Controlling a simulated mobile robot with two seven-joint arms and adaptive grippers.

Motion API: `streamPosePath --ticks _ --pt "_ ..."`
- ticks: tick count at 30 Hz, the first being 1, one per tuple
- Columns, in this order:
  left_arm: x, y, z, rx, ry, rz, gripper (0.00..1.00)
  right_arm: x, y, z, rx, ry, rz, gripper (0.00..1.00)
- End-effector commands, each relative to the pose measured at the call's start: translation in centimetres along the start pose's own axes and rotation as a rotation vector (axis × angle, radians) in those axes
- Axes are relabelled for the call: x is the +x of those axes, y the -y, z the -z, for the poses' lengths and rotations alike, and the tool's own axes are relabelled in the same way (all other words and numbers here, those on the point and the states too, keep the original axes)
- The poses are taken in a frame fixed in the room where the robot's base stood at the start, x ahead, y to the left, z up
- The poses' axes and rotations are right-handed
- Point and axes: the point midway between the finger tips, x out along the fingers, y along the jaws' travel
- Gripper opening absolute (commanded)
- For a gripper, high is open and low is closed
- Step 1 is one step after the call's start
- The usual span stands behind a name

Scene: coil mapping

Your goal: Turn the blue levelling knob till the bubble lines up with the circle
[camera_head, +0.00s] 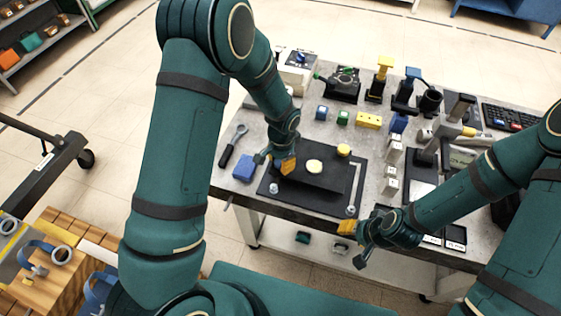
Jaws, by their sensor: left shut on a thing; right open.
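The levelling device is a dark raised plate (322,180) on a black base (301,199). A pale yellow round disc (314,166), seemingly the bubble level, sits on the plate; its bubble and circle are too small to make out. A yellow knob (343,150) is at the plate's back right and a light grey one (274,188) at its front left. My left gripper (284,164) is at the plate's left back corner, shut on what seems to be the blue levelling knob, which its fingers hide. My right gripper (352,238) is open and empty by the table's front edge.
A blue block (243,167) and a black-handled wrench (233,146) lie left of the device. Behind it are small blue, green and yellow blocks (368,121). White blocks (392,170) and a stand with a grey column (455,118) are to the right.

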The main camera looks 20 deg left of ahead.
Motion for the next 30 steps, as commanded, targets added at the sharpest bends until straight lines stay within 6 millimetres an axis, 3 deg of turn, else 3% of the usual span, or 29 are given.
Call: streamPosePath --ticks 16,17,18,19,30 --pt "0.23 -0.24 -0.11 0.025 0.004 -0.003 0.00 0.12 -0.03 -0.01 0.000 0.000 0.000 0.47" --pt "0.23 -0.24 -0.11 0.025 0.004 -0.003 0.49 0.12 -0.03 -0.01 -0.001 0.000 0.000 0.47" --pt "0.22 -0.24 -0.10 0.025 0.004 -0.003 0.63 0.12 -0.03 -0.01 -0.001 0.000 0.000 0.47" --pt "0.21 -0.22 -0.10 0.024 0.004 -0.003 0.70 0.12 -0.03 -0.01 -0.001 0.000 0.000 0.47" --pt "-0.25 -0.09 0.00 0.023 0.000 -0.001 0.70 0.08 -0.02 -0.01 -0.001 0.000 0.000 0.47"
